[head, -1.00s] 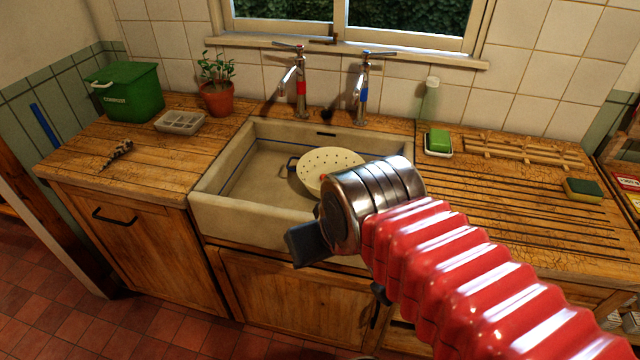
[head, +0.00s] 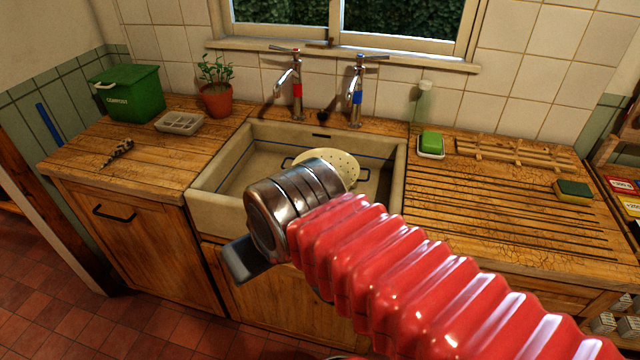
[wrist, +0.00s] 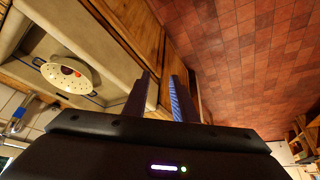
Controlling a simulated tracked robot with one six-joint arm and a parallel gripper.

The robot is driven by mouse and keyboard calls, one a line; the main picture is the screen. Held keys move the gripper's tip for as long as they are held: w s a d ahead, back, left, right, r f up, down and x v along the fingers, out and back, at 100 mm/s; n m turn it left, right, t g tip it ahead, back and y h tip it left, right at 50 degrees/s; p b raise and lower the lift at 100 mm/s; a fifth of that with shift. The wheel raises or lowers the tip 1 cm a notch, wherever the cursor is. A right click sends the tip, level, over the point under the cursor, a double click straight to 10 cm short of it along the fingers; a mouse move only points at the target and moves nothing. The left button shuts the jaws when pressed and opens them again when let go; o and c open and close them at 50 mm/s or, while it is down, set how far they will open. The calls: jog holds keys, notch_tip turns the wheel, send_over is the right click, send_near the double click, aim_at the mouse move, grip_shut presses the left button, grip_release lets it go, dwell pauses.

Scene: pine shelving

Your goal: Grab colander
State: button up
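The colander (head: 340,160) is cream with small holes and dark handles. It lies in the sink (head: 222,212), its near part hidden behind my arm in the head view. The wrist view shows the colander (wrist: 54,74) at the upper left, with something red inside. My gripper (wrist: 160,76) has two dark fingers apart with nothing between them. In the head view a dark finger (head: 246,260) shows in front of the sink, nearer me and left of the colander. My gripper does not touch it.
Two taps (head: 297,88) stand behind the sink. A plant pot (head: 216,100), grey tray (head: 180,122) and green bin (head: 130,95) are on the left counter. Green soap (head: 431,142), a wooden rack (head: 515,154) and a sponge (head: 573,191) are on the right.

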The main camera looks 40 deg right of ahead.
jog(key=w+d+m+g, duration=0.1)
jog(key=w+d+m, duration=0.9)
jog(key=w+d, duration=0.4)
jog(key=w+d+f+m, duration=0.2)
jog(key=d+f+m, duration=0.2)
jog(key=d, duration=0.7)
jog(key=w+d+f+m, duration=0.3)
jog(key=d+f+m, duration=0.2)
jog(key=d, duration=0.7)
jog(key=shift+f+m+h, duration=0.3)
jog(key=shift+m+h, duration=0.1)
jog(key=shift+m, duration=0.2)
jog(key=x, duration=0.8)
jog(key=shift+f, duration=0.35)
